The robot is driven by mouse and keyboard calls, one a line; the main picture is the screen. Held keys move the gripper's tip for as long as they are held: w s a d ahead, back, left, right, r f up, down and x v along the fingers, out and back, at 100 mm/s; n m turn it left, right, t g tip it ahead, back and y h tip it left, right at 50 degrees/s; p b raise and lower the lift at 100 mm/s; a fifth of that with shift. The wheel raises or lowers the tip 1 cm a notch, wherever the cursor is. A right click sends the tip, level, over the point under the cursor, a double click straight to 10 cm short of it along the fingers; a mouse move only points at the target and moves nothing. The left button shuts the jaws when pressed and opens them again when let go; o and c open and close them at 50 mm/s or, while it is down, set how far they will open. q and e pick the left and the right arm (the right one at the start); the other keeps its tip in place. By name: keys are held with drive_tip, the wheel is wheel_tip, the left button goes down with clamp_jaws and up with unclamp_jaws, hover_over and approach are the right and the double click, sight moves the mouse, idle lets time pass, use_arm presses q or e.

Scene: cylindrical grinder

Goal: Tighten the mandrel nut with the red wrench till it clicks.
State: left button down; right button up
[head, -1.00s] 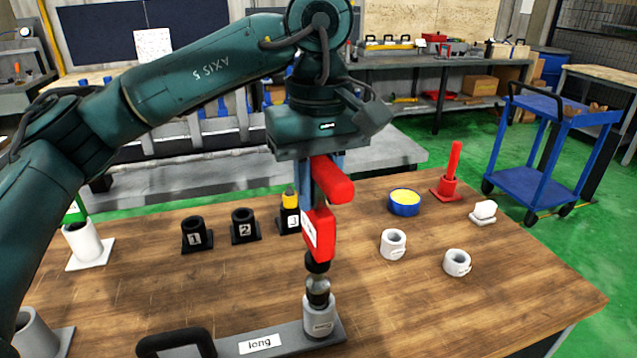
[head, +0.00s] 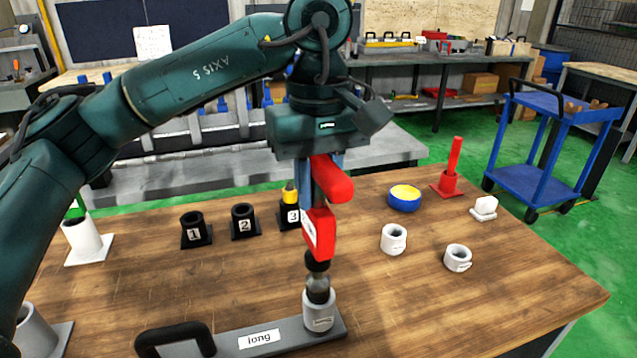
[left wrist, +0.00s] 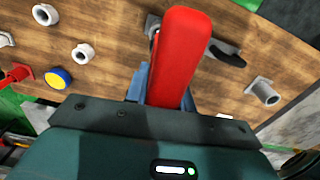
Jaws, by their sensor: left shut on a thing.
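My left gripper (head: 320,182) is shut on the red wrench (head: 320,235), whose thick red handle (head: 333,183) points toward the camera. The wrench hangs upright, its lower end over a black nut-like piece (head: 317,261) on the mandrel. Below that are a shiny section, a dark ring and a grey-white cylinder (head: 319,314) at the right end of a grey plate marked "long" (head: 228,342). I cannot tell how the wrench fits on the nut. In the left wrist view the red handle (left wrist: 178,60) covers the mandrel top. My right gripper is not in view.
Black holders 1 (head: 194,232) and 2 (head: 243,224), and 3 with a yellow top, stand behind. White rings (head: 393,240) (head: 458,258), a blue-yellow pot (head: 404,199) and a red stand (head: 449,184) are at right. A black handle (head: 175,338) rises from the plate's left.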

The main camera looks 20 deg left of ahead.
use_arm(q)
drive_tip(key=shift+f, duration=0.1)
drive_tip(key=shift+f+m, duration=0.1)
drive_tip(key=shift+m, duration=0.4)
idle(0.3)
